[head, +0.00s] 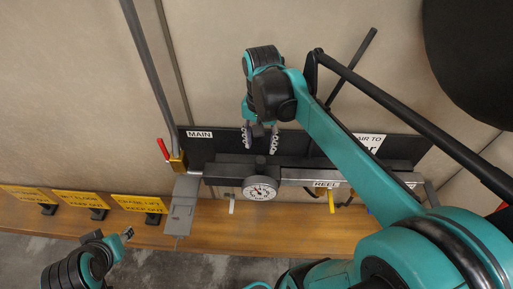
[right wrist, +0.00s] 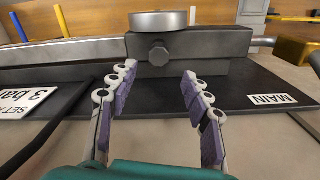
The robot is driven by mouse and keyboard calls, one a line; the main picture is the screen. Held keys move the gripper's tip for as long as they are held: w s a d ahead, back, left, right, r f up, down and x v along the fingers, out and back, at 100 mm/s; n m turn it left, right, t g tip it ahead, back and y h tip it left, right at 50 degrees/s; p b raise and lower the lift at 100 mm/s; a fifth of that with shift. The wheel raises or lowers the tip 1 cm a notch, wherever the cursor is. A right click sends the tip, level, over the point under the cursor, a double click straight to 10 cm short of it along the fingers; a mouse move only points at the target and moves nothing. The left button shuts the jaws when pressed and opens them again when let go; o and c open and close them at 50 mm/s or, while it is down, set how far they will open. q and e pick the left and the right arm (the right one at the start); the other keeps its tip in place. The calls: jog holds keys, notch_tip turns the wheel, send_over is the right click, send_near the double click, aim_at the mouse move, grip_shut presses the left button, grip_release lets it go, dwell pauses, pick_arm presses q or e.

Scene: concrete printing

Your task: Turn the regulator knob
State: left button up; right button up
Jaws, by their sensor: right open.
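The regulator is a dark block (head: 235,169) on a black wall panel, with a round white gauge (head: 260,188) on its front. Its small dark knob (right wrist: 159,55) faces the camera in the right wrist view, below the gauge's rim. My right gripper (head: 260,145) is open and empty, just above the regulator in the head view. In the right wrist view its fingers (right wrist: 158,88) point at the knob, one to each side and short of it, not touching. Part of my left gripper (head: 127,234) shows at the lower left; its jaw state is unclear.
A brass valve with a red handle (head: 163,149) and a grey box (head: 180,205) are left of the regulator. A pipe labelled REEL (head: 326,184) runs right. Yellow signs (head: 139,203) stand along the wooden ledge (head: 225,235). A black hose crosses the panel's right side.

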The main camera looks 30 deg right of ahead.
aim_at(261, 159)
jog(key=shift+s+f, duration=0.35)
jog(key=shift+f, duration=0.3)
jog(key=shift+s+f, duration=0.35)
jog(key=shift+f, duration=0.25)
jog(key=f, duration=0.1)
jog(key=w+f, duration=0.1)
jog(key=f, duration=0.1)
jog(key=shift+w+f+p, duration=0.2)
jog(key=shift+w+p, duration=0.1)
jog(key=shift+w, duration=0.1)
jog(key=shift+f, duration=0.2)
jog(key=shift+s+r, duration=0.1)
jog(key=shift+s, duration=0.45)
jog(key=shift+w, duration=0.25)
jog(key=c, duration=0.9)
grip_shut()
pick_arm(q)
jog(key=shift+s+r, duration=0.2)
jog(key=shift+r, duration=0.1)
